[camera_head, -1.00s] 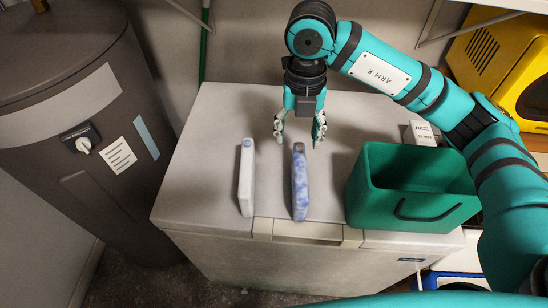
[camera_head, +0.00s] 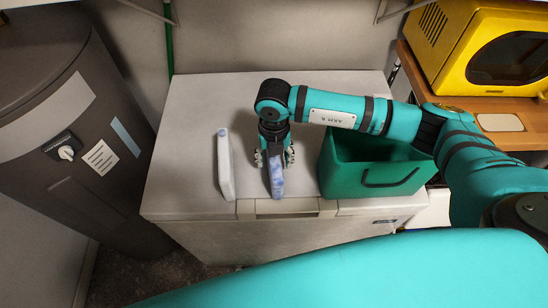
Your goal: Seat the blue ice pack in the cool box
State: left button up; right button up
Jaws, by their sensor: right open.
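The blue ice pack (camera_head: 276,180) stands on edge on top of the white chest. My right gripper (camera_head: 274,160) is lowered over its far part, with one finger on each side. The jaws are open, and I cannot tell whether a finger touches the pack. The green cool box (camera_head: 345,183) stands open to the right of the pack, with its dark handle toward me. My right forearm passes over its far part and hides some of the inside. My left gripper is not in view.
A white pack (camera_head: 226,170) stands to the left of the blue one on the chest (camera_head: 184,150). A dark grey cylinder (camera_head: 80,130) stands left of the chest. A yellow appliance (camera_head: 460,45) sits on a wooden surface at the right. The chest's left top is clear.

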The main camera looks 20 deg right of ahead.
jog(key=shift+f, duration=1.15)
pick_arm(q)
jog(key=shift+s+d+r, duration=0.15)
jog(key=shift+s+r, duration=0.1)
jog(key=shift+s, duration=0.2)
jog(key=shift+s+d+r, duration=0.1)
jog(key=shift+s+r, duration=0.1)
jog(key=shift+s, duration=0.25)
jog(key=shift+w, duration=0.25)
pick_arm(e)
grip_shut()
